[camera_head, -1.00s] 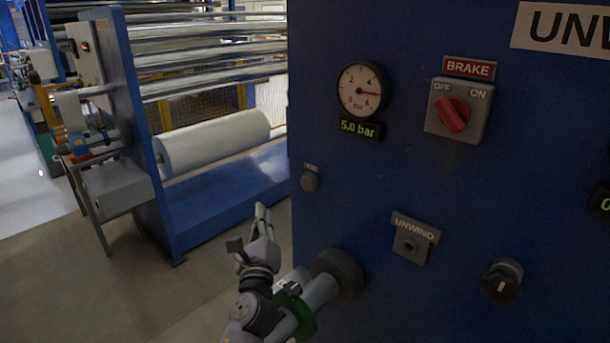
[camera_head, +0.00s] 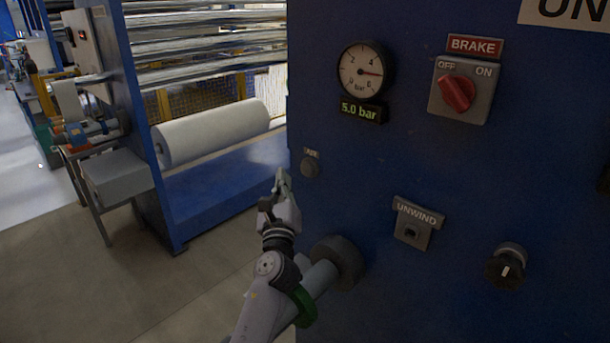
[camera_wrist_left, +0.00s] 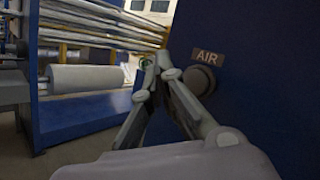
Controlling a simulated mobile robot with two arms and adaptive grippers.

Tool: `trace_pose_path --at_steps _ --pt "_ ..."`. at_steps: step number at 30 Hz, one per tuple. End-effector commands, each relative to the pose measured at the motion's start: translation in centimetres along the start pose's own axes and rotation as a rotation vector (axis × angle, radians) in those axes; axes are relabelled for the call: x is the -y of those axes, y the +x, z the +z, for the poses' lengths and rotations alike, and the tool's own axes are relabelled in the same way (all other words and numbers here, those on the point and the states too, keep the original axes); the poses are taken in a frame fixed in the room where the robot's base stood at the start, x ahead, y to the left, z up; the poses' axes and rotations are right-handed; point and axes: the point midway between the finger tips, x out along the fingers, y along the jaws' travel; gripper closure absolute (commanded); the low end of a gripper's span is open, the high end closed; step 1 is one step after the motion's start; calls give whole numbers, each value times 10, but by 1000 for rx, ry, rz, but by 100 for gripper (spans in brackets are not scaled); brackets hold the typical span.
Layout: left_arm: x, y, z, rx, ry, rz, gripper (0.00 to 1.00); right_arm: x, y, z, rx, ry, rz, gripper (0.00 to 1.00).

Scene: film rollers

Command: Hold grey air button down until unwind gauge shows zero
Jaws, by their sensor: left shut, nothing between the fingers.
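The grey air button (camera_head: 310,167) sits on the blue panel under a small AIR label, near the panel's left edge. It also shows in the left wrist view (camera_wrist_left: 201,79). The unwind gauge (camera_head: 363,72) is above and right of it; its needle points between 4 and 6 and its display (camera_head: 361,111) reads 5.0 bar. My left gripper (camera_head: 281,178) is shut and empty, left of and slightly below the button. In the left wrist view the fingertips (camera_wrist_left: 157,66) meet left of the button, apart from it. My right gripper is not in view.
The red brake knob (camera_head: 458,93), an UNWIND plate (camera_head: 414,222) and a black knob (camera_head: 506,268) are on the same panel. A dark round fitting with a pipe (camera_head: 338,262) sticks out below the button, close to my left arm. A white roll (camera_head: 212,133) lies behind at left.

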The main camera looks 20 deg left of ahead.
Motion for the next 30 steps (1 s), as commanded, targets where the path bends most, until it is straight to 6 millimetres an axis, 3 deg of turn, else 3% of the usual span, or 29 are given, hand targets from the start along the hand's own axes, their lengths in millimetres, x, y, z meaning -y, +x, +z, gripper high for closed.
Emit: trace_pose_path --at_steps 12,30 --pt "19 26 -19 0 0 -1 100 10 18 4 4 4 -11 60" --pt "20 27 -19 0 0 0 100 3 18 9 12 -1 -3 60"
